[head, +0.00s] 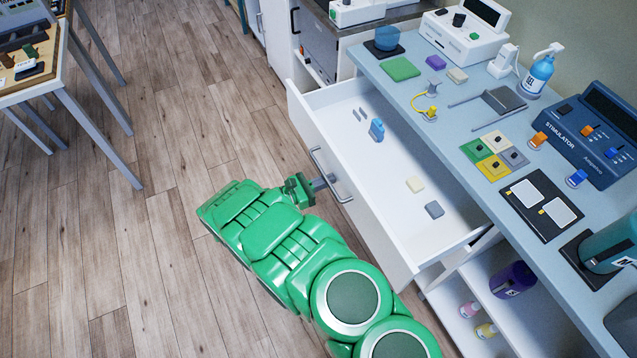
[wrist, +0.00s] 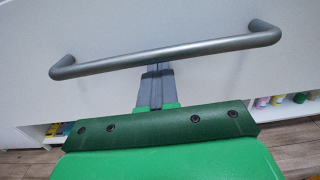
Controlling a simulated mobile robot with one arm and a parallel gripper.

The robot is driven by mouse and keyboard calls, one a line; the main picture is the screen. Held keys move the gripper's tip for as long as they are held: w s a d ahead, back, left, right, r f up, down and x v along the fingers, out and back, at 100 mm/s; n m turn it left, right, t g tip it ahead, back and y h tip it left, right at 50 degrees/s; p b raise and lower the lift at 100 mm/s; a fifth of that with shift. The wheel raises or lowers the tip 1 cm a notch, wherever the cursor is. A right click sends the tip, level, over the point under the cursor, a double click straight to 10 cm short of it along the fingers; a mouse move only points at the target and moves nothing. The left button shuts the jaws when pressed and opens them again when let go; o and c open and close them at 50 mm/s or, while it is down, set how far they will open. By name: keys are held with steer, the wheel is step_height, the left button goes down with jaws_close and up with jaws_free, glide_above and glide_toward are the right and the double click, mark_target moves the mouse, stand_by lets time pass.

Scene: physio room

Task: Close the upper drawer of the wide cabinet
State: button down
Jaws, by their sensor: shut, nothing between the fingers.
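The upper drawer (head: 347,172) of the wide cabinet (head: 383,62) is pulled out. Its white front (head: 300,115) faces my arm and carries a grey bar handle (head: 330,178). The handle also spans the wrist view (wrist: 165,56). My gripper (head: 322,184) is shut and empty, with its fingers at the drawer front near the middle of the handle. In the wrist view the shut fingers (wrist: 156,85) reach under the bar toward the white panel. I cannot tell whether they touch the panel or the bar.
The drawer holds a blue item (head: 376,129), a cream block (head: 415,184) and a grey block (head: 434,209). Open shelves below hold a purple bottle (head: 513,280) and small bottles. The countertop is crowded. A table (head: 62,80) stands at upper left, with clear floor between.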

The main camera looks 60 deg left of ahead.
steer(key=w, duration=2.6)
steer(key=shift+w, duration=0.1)
steer(key=shift+w+d, duration=0.1)
steer(key=shift+w, duration=0.1)
steer(key=shift+w+d, duration=0.1)
steer(key=shift+w, duration=0.05)
glide_above(359, 166)
steer(key=s+d, duration=0.2)
steer(key=d, duration=0.1)
steer(key=shift+s+d, duration=0.15)
steer(key=shift+s, duration=0.05)
